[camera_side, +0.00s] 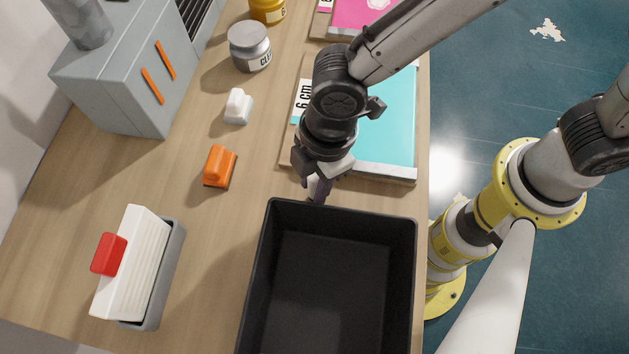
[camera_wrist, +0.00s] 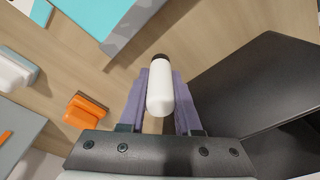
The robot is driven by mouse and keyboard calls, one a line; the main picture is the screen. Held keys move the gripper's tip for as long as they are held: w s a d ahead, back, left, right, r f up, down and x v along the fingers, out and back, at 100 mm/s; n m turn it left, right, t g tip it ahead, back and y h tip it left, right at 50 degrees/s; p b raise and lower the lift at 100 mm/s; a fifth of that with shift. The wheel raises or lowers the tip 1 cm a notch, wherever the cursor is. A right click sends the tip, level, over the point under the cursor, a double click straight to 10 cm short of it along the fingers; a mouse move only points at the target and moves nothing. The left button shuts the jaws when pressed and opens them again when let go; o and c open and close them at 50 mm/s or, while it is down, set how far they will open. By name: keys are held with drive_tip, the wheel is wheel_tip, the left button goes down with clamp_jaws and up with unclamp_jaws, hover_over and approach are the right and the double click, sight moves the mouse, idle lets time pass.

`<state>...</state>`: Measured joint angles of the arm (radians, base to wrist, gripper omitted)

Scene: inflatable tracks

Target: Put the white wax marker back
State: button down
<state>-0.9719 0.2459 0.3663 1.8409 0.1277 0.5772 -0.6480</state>
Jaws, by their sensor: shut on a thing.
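The white wax marker (camera_wrist: 160,92) is a rounded white stick with a dark end in the wrist view. My gripper (camera_wrist: 162,100) is shut on it, with a purple finger on each side. In the side view my gripper (camera_side: 318,188) points down just beyond the far edge of the black bin, near the front edge of the turquoise sheet's board. The marker cannot be made out clearly there.
The black bin (camera_side: 268,215) looks empty. A turquoise sheet (camera_side: 390,125), an orange block (camera_side: 220,166), a white block (camera_side: 238,106) and a grey jar (camera_side: 249,46) stand around. A red-handled white block (camera_side: 135,262) is at left. Bare wood lies between.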

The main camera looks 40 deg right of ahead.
drive_tip(key=shift+f, duration=0.4)
drive_tip(key=c, duration=0.6)
unclamp_jaws()
drive_tip(key=shift+f, duration=0.1)
drive_tip(key=r, duration=0.3)
drive_tip(key=d+r, duration=0.1)
drive_tip(key=r, duration=0.7)
drive_tip(key=shift+d+r, duration=0.3)
drive_tip(key=shift+r, duration=0.3)
